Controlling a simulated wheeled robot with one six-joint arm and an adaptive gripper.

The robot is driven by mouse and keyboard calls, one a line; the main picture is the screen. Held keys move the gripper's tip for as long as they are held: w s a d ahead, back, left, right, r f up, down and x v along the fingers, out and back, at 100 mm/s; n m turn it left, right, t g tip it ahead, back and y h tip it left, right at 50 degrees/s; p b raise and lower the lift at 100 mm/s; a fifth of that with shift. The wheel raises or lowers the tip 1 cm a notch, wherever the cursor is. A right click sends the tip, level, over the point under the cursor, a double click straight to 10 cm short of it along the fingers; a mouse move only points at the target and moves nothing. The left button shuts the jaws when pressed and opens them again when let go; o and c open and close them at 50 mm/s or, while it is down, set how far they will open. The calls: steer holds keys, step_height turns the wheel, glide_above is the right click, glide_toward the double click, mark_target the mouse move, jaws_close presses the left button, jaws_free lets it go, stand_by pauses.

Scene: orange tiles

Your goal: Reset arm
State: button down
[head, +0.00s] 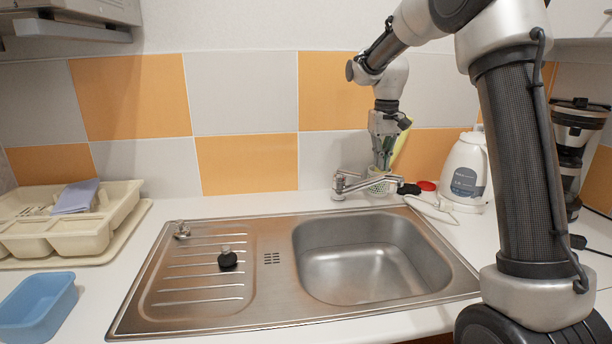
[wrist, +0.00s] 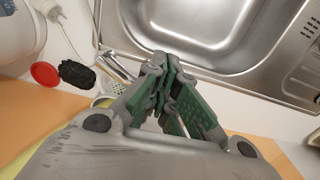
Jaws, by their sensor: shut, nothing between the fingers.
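My gripper (head: 383,165) points down near the tiled back wall, behind the sink's faucet, in the head view. Its fingers are shut with nothing between them, as the wrist view (wrist: 172,68) also shows. The fingertips are near a small white perforated cup (head: 380,186) beside the faucet (head: 345,184); I cannot tell whether they touch it. My arm reaches in from the right side of the head view, bent over the counter.
The steel sink (head: 270,310) lies in front of the gripper. A white kettle (head: 466,172), a red lid (head: 427,186) and a black scrubber (head: 409,189) are to the right. A coffee maker (head: 577,130) stands farther right. A dish tray (head: 105,230) and blue tub (head: 38,308) are left.

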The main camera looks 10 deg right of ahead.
steer(key=s+d+r+t, duration=0.1)
steer(key=s+r+t, duration=0.1)
steer(key=s, duration=1.5)
steer(key=s+d+r+t, duration=0.1)
steer(key=s+d+t, duration=0.1)
steer(key=s, duration=1.5)
steer(key=shift+s+d+r, duration=0.15)
steer(key=shift+s+r, duration=0.1)
steer(key=shift+r, duration=0.15)
